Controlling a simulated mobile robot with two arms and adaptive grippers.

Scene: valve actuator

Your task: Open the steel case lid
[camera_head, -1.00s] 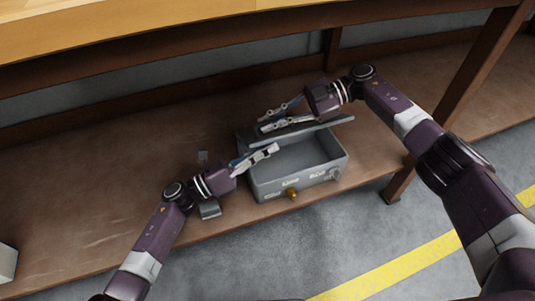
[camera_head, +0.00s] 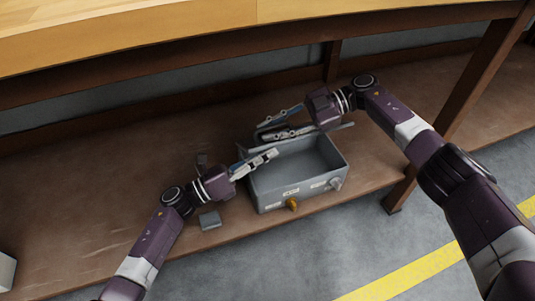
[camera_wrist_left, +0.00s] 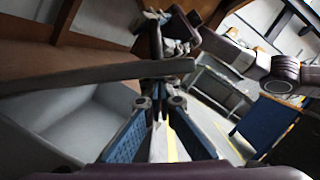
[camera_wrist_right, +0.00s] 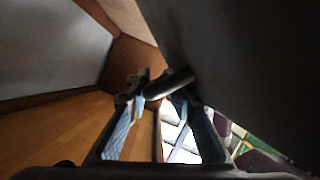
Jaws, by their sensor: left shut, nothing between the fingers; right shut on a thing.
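The grey steel case (camera_head: 262,192) stands on the wooden shelf with its inside exposed. Its lid (camera_head: 347,126) is raised near the back and shows as a thin strip, nearly edge-on. My right gripper (camera_head: 258,132) is at the lid, shut on it; a large grey surface, apparently the lid (camera_wrist_right: 250,60), fills the right of the right wrist view. The exact grip is partly hidden. My left gripper (camera_head: 275,153) is shut and empty over the case's left side. In the left wrist view, its fingers (camera_wrist_left: 160,102) are beside a dark edge, apparently the lid's (camera_wrist_left: 90,76).
A small grey block (camera_head: 209,219) lies left of the case. The table top is above, and a table leg (camera_head: 452,115) stands to the right.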

